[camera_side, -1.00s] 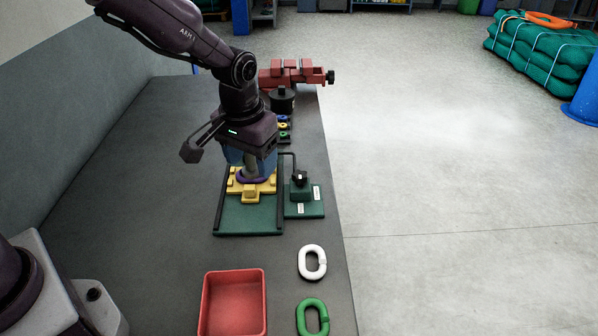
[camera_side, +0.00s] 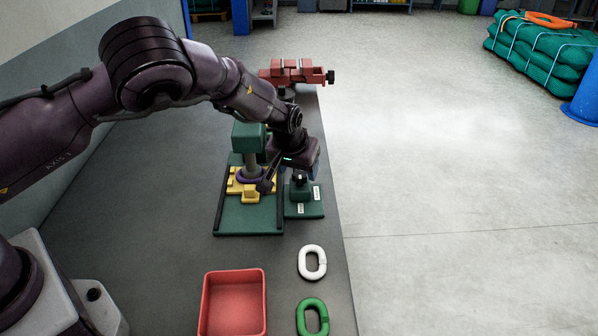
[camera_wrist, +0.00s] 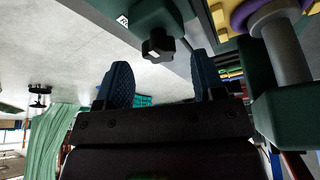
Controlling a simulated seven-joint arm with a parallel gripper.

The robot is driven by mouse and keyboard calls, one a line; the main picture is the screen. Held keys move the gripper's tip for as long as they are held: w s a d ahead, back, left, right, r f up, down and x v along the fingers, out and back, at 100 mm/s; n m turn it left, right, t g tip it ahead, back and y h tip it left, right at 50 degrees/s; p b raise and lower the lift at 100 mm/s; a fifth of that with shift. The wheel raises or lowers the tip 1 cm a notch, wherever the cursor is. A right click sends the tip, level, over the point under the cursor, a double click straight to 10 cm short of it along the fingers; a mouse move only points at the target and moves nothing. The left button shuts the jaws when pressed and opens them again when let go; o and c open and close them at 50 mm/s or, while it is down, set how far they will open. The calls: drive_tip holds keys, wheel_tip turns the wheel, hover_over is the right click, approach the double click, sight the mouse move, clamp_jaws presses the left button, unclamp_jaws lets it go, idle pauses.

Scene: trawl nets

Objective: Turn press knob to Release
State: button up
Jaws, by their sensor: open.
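The black press knob (camera_side: 299,178) stands on a small green base (camera_side: 305,205) with white labels, at the right of the press. In the wrist view the knob (camera_wrist: 158,46) shows as a lobed black knob ahead of and between my two blue fingers. My gripper (camera_wrist: 160,85) is open and empty, with the knob just beyond the fingertips. In the side view my wrist hangs just above and behind the knob, and the fingers are hard to make out. The press (camera_side: 250,138) has a green head, a grey ram and a yellow fixture (camera_side: 237,188) with a purple ring.
A red tray (camera_side: 203,305), a white link (camera_side: 324,262) and a green link (camera_side: 302,318) lie on the near table. A red vise (camera_side: 290,72) stands at the far end. The table's right edge runs close beside the knob base.

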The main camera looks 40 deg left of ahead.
drive_tip(key=shift+x, duration=1.2)
drive_tip(key=c, duration=0.9)
drive_tip(key=shift+d, duration=0.1)
drive_tip(key=shift+c, duration=0.2)
